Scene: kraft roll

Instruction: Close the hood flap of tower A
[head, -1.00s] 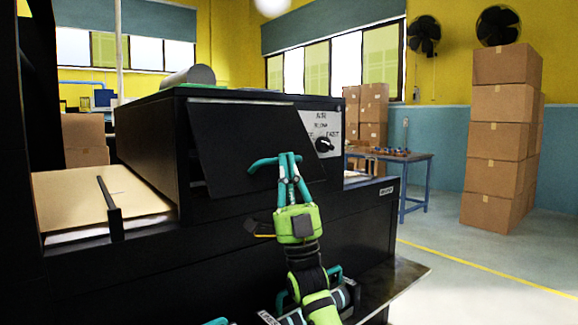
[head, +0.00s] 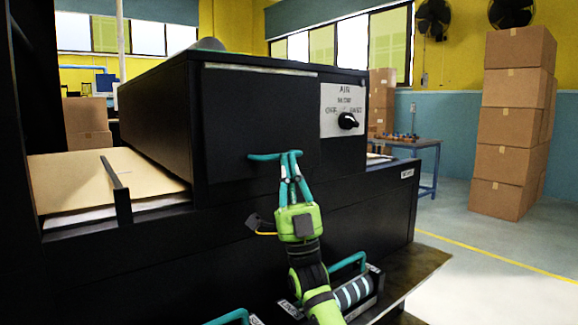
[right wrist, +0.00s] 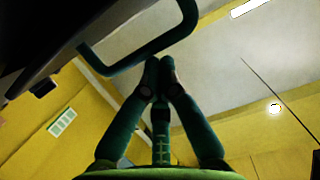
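The hood flap (head: 240,120) is a black panel on the front of a black hood box. It now hangs about flush with the box front; I see no clear gap at its edges. A teal bar handle (head: 262,157) sticks out near its lower edge, and the handle also shows in the right wrist view (right wrist: 125,55). My right gripper (head: 290,154) is at this handle, its two fingertips together. In the right wrist view the fingertips (right wrist: 159,66) lie right by the handle bar; I cannot tell whether they touch it. My left gripper is not in view.
A panel with a black knob (head: 347,121) is right of the flap. Below, a teal handle (head: 348,262) stands beside a striped roller (head: 355,291). A brown sheet stack (head: 75,178) lies left. Stacked cartons (head: 512,130) and a table (head: 415,146) are farther right; floor there is clear.

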